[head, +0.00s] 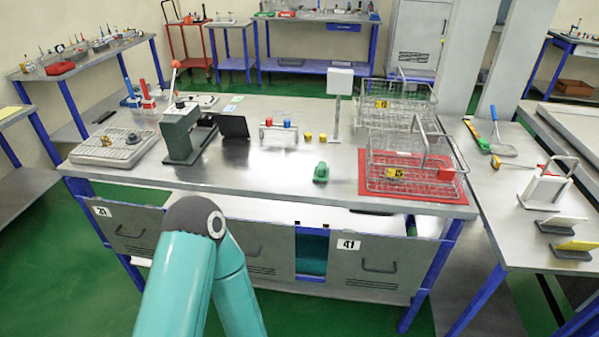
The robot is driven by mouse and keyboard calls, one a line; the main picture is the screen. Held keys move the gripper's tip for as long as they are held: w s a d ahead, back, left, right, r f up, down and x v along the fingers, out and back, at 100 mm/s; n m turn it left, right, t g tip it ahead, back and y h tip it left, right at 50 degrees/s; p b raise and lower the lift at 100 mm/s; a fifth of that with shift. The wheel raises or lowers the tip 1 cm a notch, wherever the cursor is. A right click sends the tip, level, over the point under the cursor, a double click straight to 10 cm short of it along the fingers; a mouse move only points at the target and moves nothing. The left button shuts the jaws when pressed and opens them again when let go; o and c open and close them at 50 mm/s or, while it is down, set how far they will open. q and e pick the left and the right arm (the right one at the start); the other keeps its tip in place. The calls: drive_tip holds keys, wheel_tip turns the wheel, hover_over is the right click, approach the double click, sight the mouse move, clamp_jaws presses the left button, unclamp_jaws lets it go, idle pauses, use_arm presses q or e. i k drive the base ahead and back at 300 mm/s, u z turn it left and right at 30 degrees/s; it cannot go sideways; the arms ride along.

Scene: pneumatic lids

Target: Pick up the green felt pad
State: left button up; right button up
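A small flat green pad (230,108) lies on the steel workbench, left of centre and behind the black plate. A similar pale blue-grey pad (237,99) lies just behind it. Whether the green one is felt is too small to tell. A thicker green object (321,172) with a rounded shape stands near the front edge of the bench. One teal arm of mine rises in the foreground, bent at a dark joint before the bench. Neither of my grippers shows.
A grey lever press (182,134) and black plate (233,126) stand before the pads. A perforated tray (114,147) is at left. Wire baskets (399,105) and a red mat (367,189) are at right. The bench's front middle (260,178) is mostly clear.

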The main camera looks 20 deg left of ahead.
sight(321, 173)
drive_tip(key=i, duration=1)
drive_tip(key=u, duration=0.05)
